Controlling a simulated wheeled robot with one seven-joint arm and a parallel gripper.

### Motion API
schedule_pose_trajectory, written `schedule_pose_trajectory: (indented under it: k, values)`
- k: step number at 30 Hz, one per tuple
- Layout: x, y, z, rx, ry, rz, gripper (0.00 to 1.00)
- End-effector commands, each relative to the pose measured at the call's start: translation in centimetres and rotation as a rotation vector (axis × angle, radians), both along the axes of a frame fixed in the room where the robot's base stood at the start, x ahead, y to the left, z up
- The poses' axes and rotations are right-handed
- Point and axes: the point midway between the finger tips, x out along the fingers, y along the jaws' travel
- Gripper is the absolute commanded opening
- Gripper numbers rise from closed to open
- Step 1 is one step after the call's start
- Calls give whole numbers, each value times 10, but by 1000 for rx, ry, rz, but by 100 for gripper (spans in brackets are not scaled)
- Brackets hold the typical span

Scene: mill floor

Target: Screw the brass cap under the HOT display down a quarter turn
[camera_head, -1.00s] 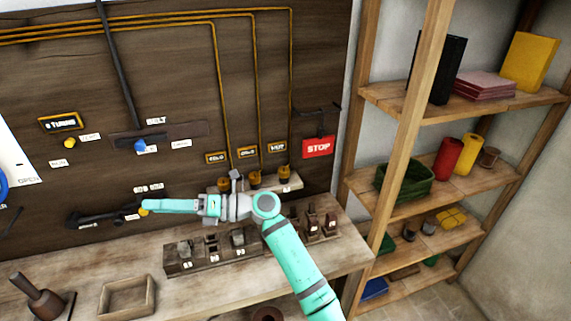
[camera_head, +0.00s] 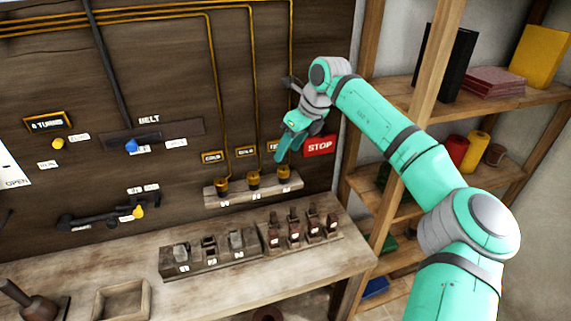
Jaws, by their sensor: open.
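Three brass caps stand in a row on a pale wooden ledge (camera_head: 238,192) against the dark panel. The right-hand brass cap (camera_head: 284,173) is below the HOT display (camera_head: 272,147), which is mostly hidden behind my gripper. The middle cap (camera_head: 253,178) and the left cap (camera_head: 222,184) sit under displays that seem to read COLD. My gripper (camera_head: 284,153) is open and points downward, in front of the HOT display and above the right-hand cap. I see no contact with the cap; the depth gap is hard to judge.
The red STOP sign (camera_head: 319,146) is just right of my gripper. Below the ledge, several lever blocks (camera_head: 303,228) and switch blocks (camera_head: 209,251) stand on the workbench (camera_head: 190,293). A wooden shelf (camera_head: 508,182) with goods stands at the right.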

Motion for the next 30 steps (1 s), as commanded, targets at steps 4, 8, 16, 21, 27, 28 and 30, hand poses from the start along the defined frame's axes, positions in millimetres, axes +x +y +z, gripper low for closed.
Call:
schedule_pose_trajectory:
  k: [4, 8, 16, 21, 27, 28, 30]
  values:
    - [3, -19, 9, -49, -10, -21, 49]
    - [5, -18, 3, -56, -10, -23, 49]
    - [16, -4, -38, -52, -7, -22, 49]
    - [23, 4, -64, -52, -8, -21, 49]
    - [29, 10, -83, -52, -9, -23, 49]
    - [30, 11, -85, -52, -9, -23, 49]
    - [31, 11, -88, -52, -10, -22, 49]
